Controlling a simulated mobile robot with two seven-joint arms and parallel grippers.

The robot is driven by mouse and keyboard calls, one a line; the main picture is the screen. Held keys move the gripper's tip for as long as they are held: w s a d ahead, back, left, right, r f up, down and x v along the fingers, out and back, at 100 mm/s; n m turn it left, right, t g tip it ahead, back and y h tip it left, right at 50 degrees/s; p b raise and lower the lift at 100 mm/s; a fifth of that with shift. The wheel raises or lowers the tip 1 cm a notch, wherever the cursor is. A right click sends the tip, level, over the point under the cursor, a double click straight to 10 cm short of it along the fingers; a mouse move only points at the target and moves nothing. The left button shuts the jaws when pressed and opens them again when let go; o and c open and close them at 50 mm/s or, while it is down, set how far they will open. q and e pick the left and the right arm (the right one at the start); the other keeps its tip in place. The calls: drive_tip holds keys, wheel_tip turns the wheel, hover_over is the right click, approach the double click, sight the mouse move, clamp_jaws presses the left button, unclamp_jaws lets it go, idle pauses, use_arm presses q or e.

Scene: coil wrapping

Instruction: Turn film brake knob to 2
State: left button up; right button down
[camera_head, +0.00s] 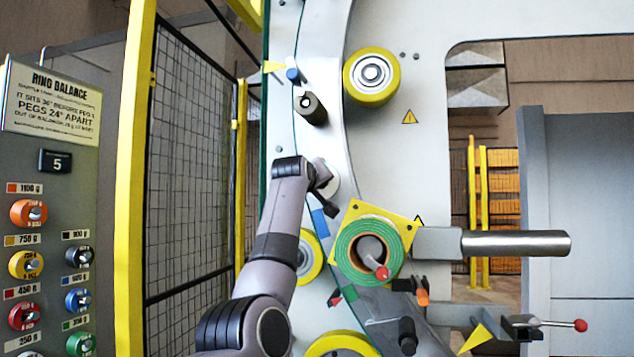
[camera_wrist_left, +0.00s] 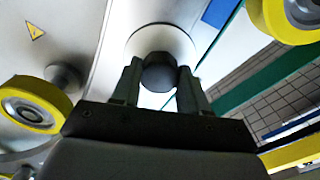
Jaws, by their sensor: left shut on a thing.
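The film brake knob is a dark round knob (camera_wrist_left: 158,77) in front of a pale round dial plate (camera_wrist_left: 160,38) on the machine face. My left gripper (camera_wrist_left: 160,66) has a finger on each side of the knob and is shut on it. In the head view the left gripper (camera_head: 326,192) is at the pale dial plate (camera_head: 333,178), and my wrist hides most of the knob. No dial numbers or pointer can be read. My right gripper is not in view.
A yellow-rimmed roller (camera_head: 371,75) and a dark peg (camera_head: 312,110) stand out above the knob. A green film roll (camera_head: 370,252) with a yellow plate sits below right. A mesh fence (camera_head: 190,150) and a weight panel (camera_head: 50,180) are to the left.

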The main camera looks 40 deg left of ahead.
use_arm(q)
drive_tip(key=shift+n, duration=0.4)
drive_tip(key=o, duration=1.1)
drive_tip(key=shift+c, duration=0.2)
drive_tip(key=b+v, duration=0.5)
drive_tip(key=v, duration=0.2)
drive_tip(key=shift+s, duration=0.1)
